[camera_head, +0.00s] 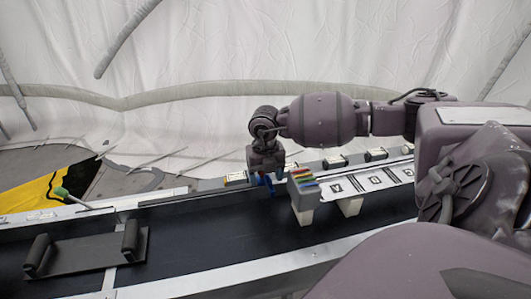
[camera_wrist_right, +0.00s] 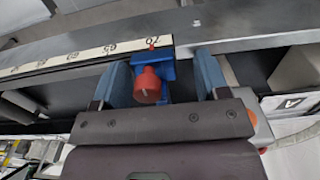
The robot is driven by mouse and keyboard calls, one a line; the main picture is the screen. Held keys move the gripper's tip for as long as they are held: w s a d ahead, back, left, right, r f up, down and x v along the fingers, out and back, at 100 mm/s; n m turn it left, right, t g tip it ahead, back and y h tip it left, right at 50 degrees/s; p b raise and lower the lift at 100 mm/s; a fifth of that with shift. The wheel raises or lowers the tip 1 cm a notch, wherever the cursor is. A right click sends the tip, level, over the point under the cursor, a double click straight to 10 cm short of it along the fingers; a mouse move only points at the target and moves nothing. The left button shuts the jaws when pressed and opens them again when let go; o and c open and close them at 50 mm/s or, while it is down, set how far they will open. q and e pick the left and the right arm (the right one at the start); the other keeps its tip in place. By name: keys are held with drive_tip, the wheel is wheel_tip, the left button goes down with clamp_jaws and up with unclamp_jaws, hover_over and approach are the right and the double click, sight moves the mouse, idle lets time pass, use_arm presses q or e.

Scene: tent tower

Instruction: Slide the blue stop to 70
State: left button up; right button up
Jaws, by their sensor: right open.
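The blue stop (camera_wrist_right: 168,68) sits on the rail at the end of the white scale (camera_wrist_right: 85,55) in the right wrist view. It has a round red knob (camera_wrist_right: 147,85) facing me. A small red pointer on the stop shows close by the 70 mark. My right gripper (camera_wrist_right: 163,72) is open, with one blue finger on each side of the stop; I cannot tell whether either finger touches it. In the head view my right gripper (camera_head: 265,178) reaches down to the rail, and only bits of blue show there. My left gripper is not in view.
A dark belt (camera_head: 200,230) runs along the front of the rail. A dark plate with two grips (camera_head: 85,255) lies on it at the left, near a green-tipped lever (camera_head: 61,192). A grey block with coloured stripes (camera_head: 303,186) stands just right of my right gripper.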

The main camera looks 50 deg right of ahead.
wheel_tip(320, 180, up, 11)
drive_tip(key=shift+f+p, duration=0.1)
drive_tip(key=shift+p, duration=0.3)
drive_tip(key=shift+a, duration=0.1)
idle(0.7)
